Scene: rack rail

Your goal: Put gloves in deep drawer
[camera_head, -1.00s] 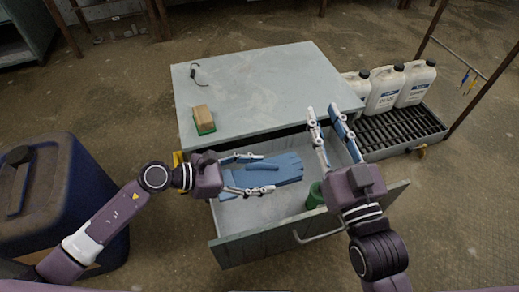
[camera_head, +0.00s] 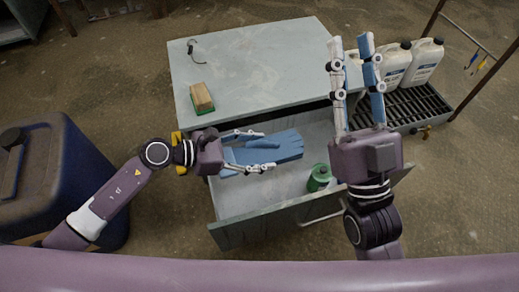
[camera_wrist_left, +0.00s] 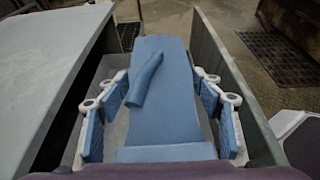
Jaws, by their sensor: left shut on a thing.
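The blue gloves (camera_head: 275,147) lie flat in or just above the open deep drawer (camera_head: 240,200) of the grey cabinet. They reach to the right from my left gripper (camera_head: 263,150). In the left wrist view the gloves (camera_wrist_left: 165,110) lie between the finger pads, with the thumb part folded on top. My left gripper is shut on the gloves at the cuff end. My right gripper (camera_head: 352,42) is empty, fingers apart, raised over the right end of the cabinet top, away from the gloves.
A green can (camera_head: 319,178) stands in the drawer's right part. A brush-like block (camera_head: 202,97) and dark goggles or wire (camera_head: 193,50) lie on the cabinet top (camera_head: 265,70). White jugs (camera_head: 424,62) stand on a grate at right.

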